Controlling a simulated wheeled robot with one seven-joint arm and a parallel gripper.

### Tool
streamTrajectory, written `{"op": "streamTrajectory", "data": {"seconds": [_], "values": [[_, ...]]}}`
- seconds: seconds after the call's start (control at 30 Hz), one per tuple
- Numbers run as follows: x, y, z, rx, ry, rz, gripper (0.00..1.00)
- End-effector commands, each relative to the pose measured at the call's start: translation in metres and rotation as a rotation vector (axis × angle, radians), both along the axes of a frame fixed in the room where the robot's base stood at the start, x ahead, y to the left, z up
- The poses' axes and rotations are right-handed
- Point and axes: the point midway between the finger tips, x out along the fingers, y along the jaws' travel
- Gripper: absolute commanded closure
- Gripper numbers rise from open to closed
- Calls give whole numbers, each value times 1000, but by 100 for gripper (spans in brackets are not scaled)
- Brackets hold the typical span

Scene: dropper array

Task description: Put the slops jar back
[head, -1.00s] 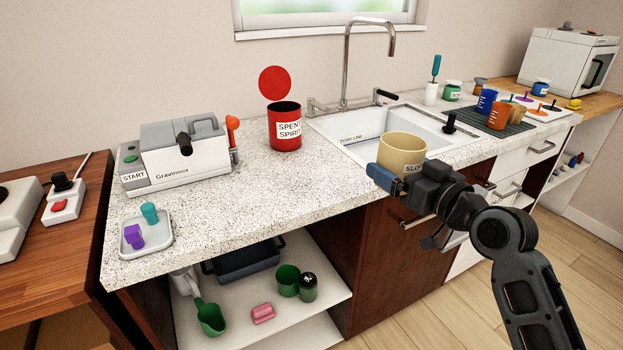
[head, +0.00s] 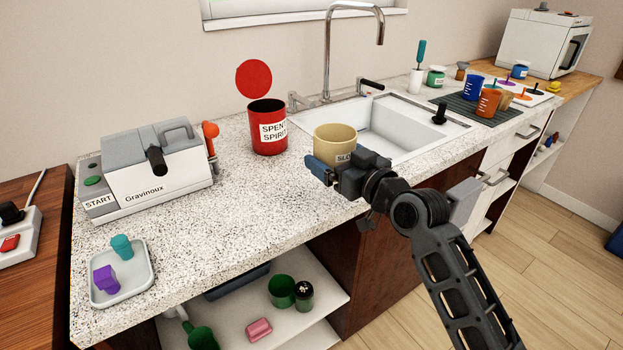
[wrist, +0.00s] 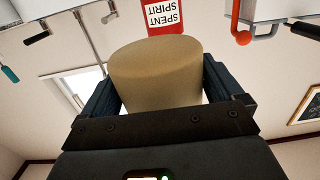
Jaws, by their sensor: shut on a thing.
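The slops jar (head: 335,136) is a tan, open-topped jar with a partly hidden label that begins "SLO". My gripper (head: 326,166) is shut on it and holds it upright in front of the sink's left end in the head view. In the wrist view the jar (wrist: 155,75) sits between the two fingers of my gripper (wrist: 160,95).
A red "SPENT SPIRIT" can (head: 268,128) stands just left of the jar. The sink (head: 395,125) and tap lie behind. The Gravinoux machine (head: 155,172) and a small tray (head: 140,283) are at left. The speckled counter (head: 240,205) is clear between them and the jar.

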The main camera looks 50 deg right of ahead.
Motion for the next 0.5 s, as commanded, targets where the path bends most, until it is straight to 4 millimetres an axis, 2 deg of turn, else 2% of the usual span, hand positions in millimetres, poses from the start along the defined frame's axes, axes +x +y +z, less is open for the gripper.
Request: {"op": "streamTrajectory", "data": {"seconds": [0.1,0.2,0.37,0.5], "values": [[22,10,-13,2,-1,3,43],[35,14,-21,2,-1,2,43],[44,18,-29,0,0,1,43],[44,18,-46,2,3,2,43]]}}
